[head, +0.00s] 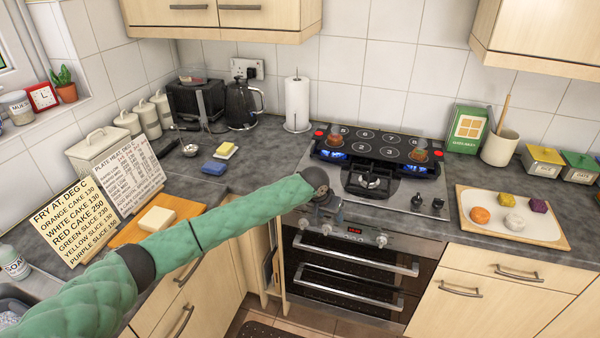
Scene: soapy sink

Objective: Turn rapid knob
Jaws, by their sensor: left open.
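My left arm reaches in from the left, and my left gripper (331,206) is at the front left corner of the hob (400,205), above the oven's control panel. It is open, with its small dark fingers pointing down; I see nothing held between them. Two hob knobs (417,200) show at the right front of the hob, to the right of the gripper and apart from it. Oven knobs (381,241) are on the front panel below. No label tells which knob is the rapid one. The gripper may hide part of the hob's front left. My right gripper is out of view.
A black griddle plate (378,145) with numbered spots covers the back of the hob, with blue flames beneath it. A burner (369,181) sits in front. A tray (540,238) with coloured pieces is at right. A cutting board (180,208) lies under my arm.

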